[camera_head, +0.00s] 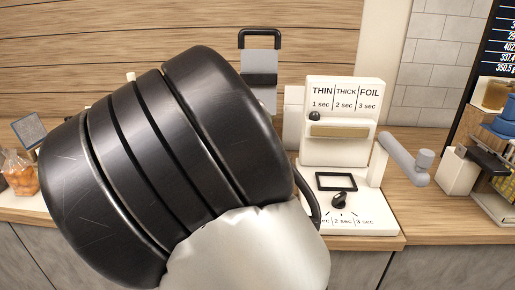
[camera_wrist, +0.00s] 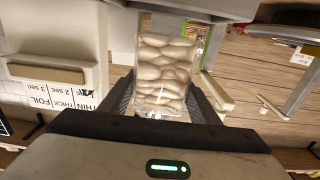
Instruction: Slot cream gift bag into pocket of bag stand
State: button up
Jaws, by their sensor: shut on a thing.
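My gripper (camera_wrist: 163,90) is shut on a clear bag of smooth cream-coloured sweets, the cream gift bag (camera_wrist: 165,70), in the wrist view. One dark finger lies along each side of the bag. In the head view my black arm fills the left and middle and hides both gripper and bag. I cannot make out the bag stand or its pocket with certainty in either view.
A white sealing machine marked THIN, THICK, FOIL (camera_head: 341,120) stands on the wooden counter (camera_head: 410,150). A grey lever arm (camera_head: 405,158) sticks out on its right. A bag of orange sweets (camera_head: 20,175) is at far left. A filled rack (camera_head: 492,150) stands at far right.

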jog(key=shift+f+b, duration=2.15)
jog(key=shift+f, duration=0.35)
dwell(2.8)
jog(key=shift+r, duration=0.1)
jog(key=shift+r+p, duration=2.95)
jog(key=shift+r, duration=0.6)
